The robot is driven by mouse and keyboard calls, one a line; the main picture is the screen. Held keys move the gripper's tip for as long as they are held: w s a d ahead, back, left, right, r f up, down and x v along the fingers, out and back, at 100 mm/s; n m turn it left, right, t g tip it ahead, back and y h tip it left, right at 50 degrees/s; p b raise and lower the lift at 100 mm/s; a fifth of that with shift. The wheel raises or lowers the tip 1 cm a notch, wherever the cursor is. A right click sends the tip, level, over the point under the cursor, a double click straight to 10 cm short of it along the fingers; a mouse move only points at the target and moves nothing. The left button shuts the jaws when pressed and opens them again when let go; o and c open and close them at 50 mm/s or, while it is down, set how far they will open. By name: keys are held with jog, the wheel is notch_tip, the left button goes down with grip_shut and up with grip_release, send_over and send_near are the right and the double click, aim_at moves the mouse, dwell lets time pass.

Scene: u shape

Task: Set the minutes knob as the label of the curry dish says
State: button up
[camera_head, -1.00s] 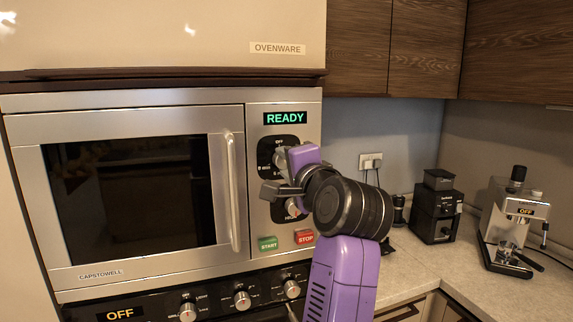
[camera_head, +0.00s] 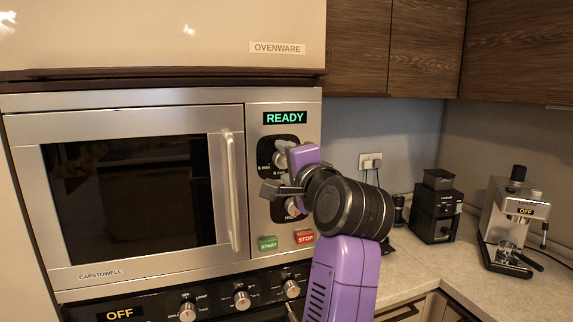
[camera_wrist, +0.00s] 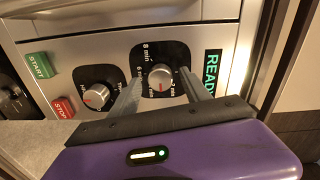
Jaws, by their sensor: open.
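The minutes knob (camera_wrist: 160,77) is a round silver knob on a black dial marked in minutes, with "8 min" legible. It also shows partly in the head view (camera_head: 281,158), behind my gripper. A red mark shows on the knob, but its exact setting is too small to read. My gripper (camera_wrist: 159,79) is open, with one finger on each side of the minutes knob; I cannot tell whether they touch it. In the head view my gripper (camera_head: 275,174) is at the oven's control panel. The curry dish and its label are not in view.
A second knob (camera_wrist: 96,96) with a red pointer sits beside the minutes dial. The green START button (camera_head: 268,243) and red STOP button (camera_head: 304,237) lie below. The display (camera_head: 285,118) reads READY. The door handle (camera_head: 232,192) stands out left of my gripper.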

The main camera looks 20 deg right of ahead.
jog(key=s+b, duration=0.2)
jog(key=s, duration=0.5)
jog(key=shift+s, duration=0.35)
jog(key=shift+r, duration=0.1)
notch_tip(320, 180, up, 6)
jog(key=s+d+n+t+h, duration=0.1)
jog(key=s+n+t+h, duration=0.1)
jog(key=n+t, duration=0.1)
jog(key=s+a+f+n+y, duration=0.1)
jog(key=s+f+n, duration=0.45)
jog(key=f, duration=0.35)
jog(key=s+f+n+t+y, duration=0.1)
jog(key=s+f+n+y, duration=0.1)
jog(key=s+f+n, duration=0.5)
jog(key=s+a+f+n+y, duration=0.1)
jog(key=s+f, duration=0.3)
jog(key=f, duration=0.6)
jog(key=s+f+g, duration=0.2)
jog(key=s+f, duration=0.4)
jog(key=s, duration=0.3)
jog(key=s+f+g+h, duration=0.1)
jog(key=s+f+g, duration=0.1)
jog(key=s+f, duration=0.4)
jog(key=s+d+f+g+h, duration=0.1)
jog(key=s+f+g, duration=0.2)
jog(key=s, duration=0.9)
notch_tip(320, 180, down, 4)
jog(key=shift+s+r, duration=0.15)
jog(key=shift+s, duration=0.05)
